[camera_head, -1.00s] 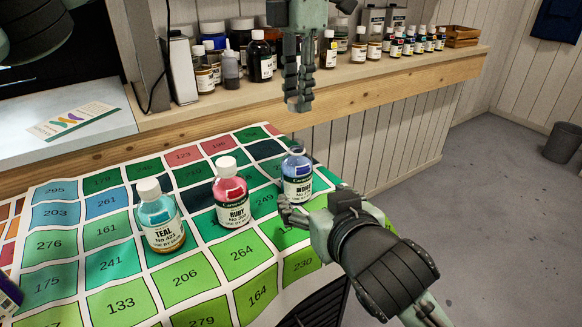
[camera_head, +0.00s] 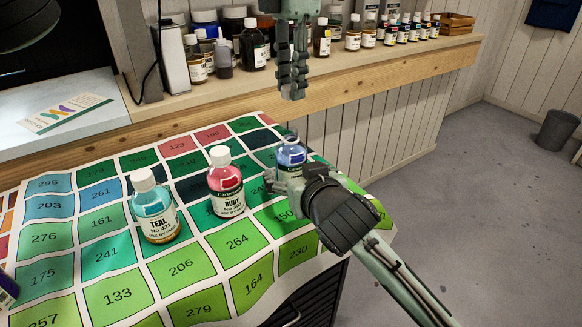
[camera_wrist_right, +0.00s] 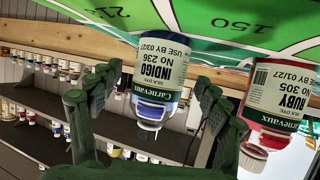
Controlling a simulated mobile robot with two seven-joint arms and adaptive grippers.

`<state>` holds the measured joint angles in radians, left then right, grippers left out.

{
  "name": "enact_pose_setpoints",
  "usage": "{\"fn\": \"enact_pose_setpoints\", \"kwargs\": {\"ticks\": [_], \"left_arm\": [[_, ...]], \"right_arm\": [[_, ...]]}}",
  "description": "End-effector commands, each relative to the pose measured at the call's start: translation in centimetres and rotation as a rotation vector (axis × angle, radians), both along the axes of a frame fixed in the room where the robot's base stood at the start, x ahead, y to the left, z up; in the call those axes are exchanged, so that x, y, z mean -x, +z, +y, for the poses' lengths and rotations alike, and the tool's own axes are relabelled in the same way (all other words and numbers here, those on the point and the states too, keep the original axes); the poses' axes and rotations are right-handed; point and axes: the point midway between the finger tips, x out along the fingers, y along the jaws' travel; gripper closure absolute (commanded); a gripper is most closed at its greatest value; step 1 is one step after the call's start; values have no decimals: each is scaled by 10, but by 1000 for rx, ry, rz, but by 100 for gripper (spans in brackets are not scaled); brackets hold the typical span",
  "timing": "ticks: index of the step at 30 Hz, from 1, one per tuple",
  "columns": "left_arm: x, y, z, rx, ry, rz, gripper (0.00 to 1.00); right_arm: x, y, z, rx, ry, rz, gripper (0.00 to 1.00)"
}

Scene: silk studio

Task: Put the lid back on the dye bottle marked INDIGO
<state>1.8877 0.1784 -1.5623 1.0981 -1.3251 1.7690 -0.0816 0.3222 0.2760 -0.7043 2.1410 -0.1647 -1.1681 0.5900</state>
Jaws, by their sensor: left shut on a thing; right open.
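The INDIGO bottle (camera_head: 290,152) stands upright and lidless on the colour chart, with blue dye inside. In the right wrist view it appears upside down (camera_wrist_right: 158,75), its bare neck showing. My right gripper (camera_head: 272,182) is open at the bottle's near side. In its wrist view, the open fingers (camera_wrist_right: 150,98) stand either side of the bottle, with gaps visible. My left gripper (camera_head: 293,92) is shut, pointing down above and behind the bottle, clear of it. What it holds, likely the lid, is hidden by its fingers.
The capped RUBY bottle (camera_head: 226,190) stands close to the left of INDIGO; it also shows in the wrist view (camera_wrist_right: 283,90). The capped TEAL bottle (camera_head: 155,212) is farther left. Bottles line the wooden shelf (camera_head: 330,82) behind. The chart's front squares (camera_head: 180,270) are clear.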

Motion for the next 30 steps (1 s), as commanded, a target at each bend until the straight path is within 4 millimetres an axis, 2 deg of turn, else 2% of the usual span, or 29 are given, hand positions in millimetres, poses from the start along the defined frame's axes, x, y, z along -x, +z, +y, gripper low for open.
{"fn": "enact_pose_setpoints", "kwargs": {"ticks": [3,7,19,30], "left_arm": [[0,0,0,0,0,0,80],[0,0,0,0,0,0,80],[0,0,0,0,0,0,80],[0,0,0,0,0,0,80]], "right_arm": [[-15,-6,5,0,0,0,23],[-25,-11,7,0,0,0,23],[-29,-12,8,-1,1,0,24],[-29,-13,8,-1,0,0,70]]}}
